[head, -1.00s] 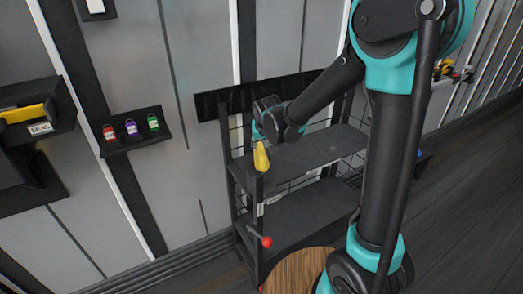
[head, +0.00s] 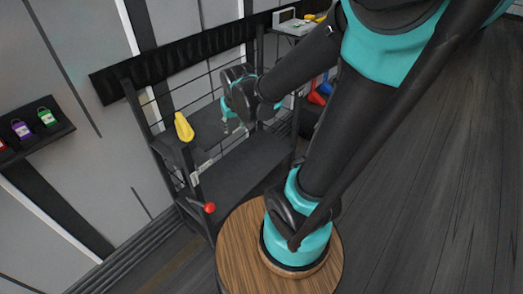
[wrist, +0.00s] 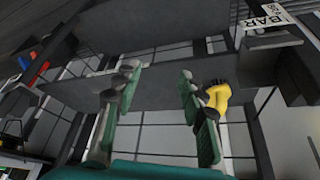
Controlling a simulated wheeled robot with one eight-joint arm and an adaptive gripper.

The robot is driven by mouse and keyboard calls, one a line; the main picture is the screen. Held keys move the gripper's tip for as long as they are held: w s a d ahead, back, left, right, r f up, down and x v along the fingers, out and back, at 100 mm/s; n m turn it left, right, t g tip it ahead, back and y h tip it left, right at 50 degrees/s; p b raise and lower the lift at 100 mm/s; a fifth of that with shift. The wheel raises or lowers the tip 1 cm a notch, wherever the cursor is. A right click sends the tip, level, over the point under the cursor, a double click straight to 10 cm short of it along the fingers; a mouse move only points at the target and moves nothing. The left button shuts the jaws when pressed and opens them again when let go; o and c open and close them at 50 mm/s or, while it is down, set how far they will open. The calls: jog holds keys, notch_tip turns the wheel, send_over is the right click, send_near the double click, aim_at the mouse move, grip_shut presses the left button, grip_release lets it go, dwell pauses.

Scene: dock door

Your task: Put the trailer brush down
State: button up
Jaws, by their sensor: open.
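My gripper (head: 231,124) is over the dark rack's upper shelf (head: 212,128) in the head view. In the wrist view its two green fingers stand apart, with no object held in the gap between them (wrist: 158,72). I cannot make out the trailer brush with certainty in either view. A yellow object (head: 184,127) is at the rack's near left corner, left of my gripper. In the wrist view this yellow object (wrist: 218,98) shows just beside the right finger, outside the gap; I cannot tell whether they touch.
A red knob (head: 209,207) sticks out at the rack's front. The lower shelf (head: 245,170) looks largely bare. Red and blue items (head: 319,92) are beyond the rack, and a small wall shelf (head: 38,130) holds coloured padlocks at left. The floor at right (head: 450,200) is clear.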

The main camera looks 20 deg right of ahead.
jog(key=s+d+f, duration=0.2)
jog(key=s+d, duration=0.1)
jog(key=s, duration=0.2)
jog(key=s+d+f+m, duration=0.1)
jog(key=s+d+f, duration=0.1)
jog(key=s+d, duration=0.2)
jog(key=shift+s+d+f+g, duration=0.2)
jog(key=shift+s+f+g, duration=0.2)
jog(key=shift+s, duration=0.7)
